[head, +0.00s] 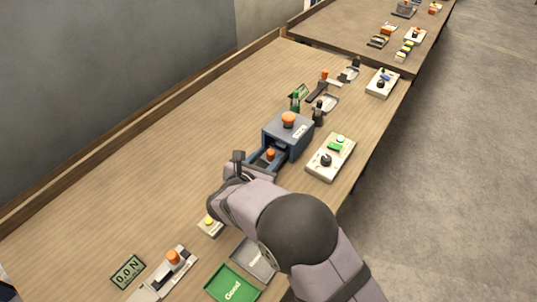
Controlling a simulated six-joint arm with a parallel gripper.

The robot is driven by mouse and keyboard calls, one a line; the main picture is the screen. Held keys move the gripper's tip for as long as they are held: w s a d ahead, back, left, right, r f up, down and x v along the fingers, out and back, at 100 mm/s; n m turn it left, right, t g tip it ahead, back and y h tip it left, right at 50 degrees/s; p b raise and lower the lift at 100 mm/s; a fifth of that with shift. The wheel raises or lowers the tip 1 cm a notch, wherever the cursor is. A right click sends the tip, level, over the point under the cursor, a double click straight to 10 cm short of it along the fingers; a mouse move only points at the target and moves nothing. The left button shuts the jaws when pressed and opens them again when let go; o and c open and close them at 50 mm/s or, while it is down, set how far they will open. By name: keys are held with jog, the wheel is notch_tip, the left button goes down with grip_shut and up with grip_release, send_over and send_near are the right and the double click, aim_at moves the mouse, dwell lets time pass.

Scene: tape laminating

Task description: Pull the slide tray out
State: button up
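The blue-grey laminating box (298,147) stands on the bench near the middle of the head view, with an orange knob (288,119) on top. Its slide tray (261,167) sticks out of the front toward the lower left. An orange-topped piece (270,154) is at the tray. My gripper (239,163) is at the outer end of the tray, seen from behind my arm. My wrist hides part of the gripper and the tray's near end. I cannot tell whether the fingers are open or shut, or touch the tray.
Dark bottles (318,113) stand behind the box. A green bin marked Good (232,287) and a grey one (256,262) lie in front. The bench's left side is clear.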

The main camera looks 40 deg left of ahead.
jog(key=shift+w+a+f, duration=0.1)
jog(key=shift+w+f, duration=0.05)
jog(key=shift+w, duration=0.2)
jog(key=shift+c, duration=0.4)
grip_shut()
jog(key=s+b, duration=0.1)
jog(key=s, duration=1.3)
jog(key=shift+c, duration=1.1)
grip_release()
jog(key=o, duration=0.3)
jog(key=shift+s, duration=0.1)
